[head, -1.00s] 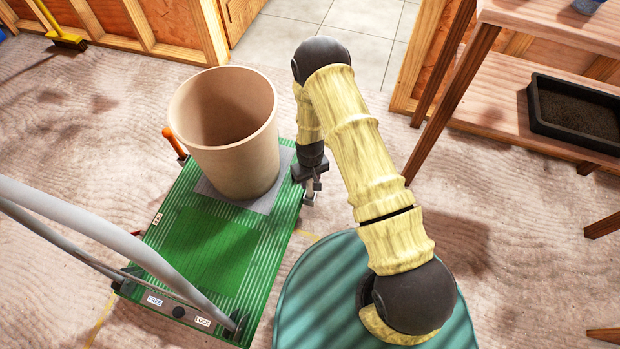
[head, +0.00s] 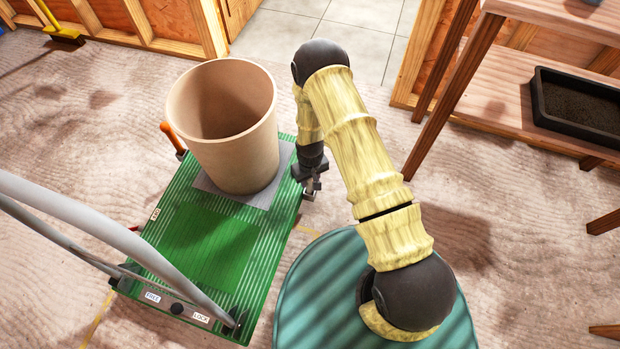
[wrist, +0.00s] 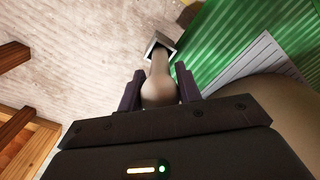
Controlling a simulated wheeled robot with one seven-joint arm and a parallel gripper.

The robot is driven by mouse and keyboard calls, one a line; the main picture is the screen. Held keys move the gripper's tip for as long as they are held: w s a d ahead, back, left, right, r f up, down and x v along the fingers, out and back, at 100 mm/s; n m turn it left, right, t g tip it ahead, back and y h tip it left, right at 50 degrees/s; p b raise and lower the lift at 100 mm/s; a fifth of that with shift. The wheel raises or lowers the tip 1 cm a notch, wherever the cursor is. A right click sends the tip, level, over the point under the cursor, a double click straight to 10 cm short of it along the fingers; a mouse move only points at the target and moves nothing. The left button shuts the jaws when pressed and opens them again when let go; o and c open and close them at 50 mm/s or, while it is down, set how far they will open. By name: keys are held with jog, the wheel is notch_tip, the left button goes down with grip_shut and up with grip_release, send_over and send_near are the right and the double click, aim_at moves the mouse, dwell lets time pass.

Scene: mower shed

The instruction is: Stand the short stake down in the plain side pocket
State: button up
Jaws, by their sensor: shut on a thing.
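My gripper (wrist: 158,88) is shut on the short stake (wrist: 158,92), a pale brownish rod with a rounded near end. The stake points away from the wrist camera. Its far end meets the mouth of a plain grey square side pocket (wrist: 153,46) on the green cart's edge. It looks to be at or inside the pocket; how deep, I cannot tell. In the head view my gripper (head: 309,188) hangs beside the cart's right edge, and the stake is too small and covered to make out.
A large tan pot (head: 228,150) stands on a grey mat (head: 212,190) on the green cart (head: 205,245), close left of my gripper. An orange-handled tool (head: 172,134) stands at the cart's far side. A wooden bench (head: 505,95) with a black tray (head: 580,108) is at right.

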jog(key=o, duration=1.1)
jog(key=shift+r, duration=0.15)
notch_tip(320, 180, up, 17)
jog(key=p, duration=0.6)
jog(key=shift+p, duration=0.35)
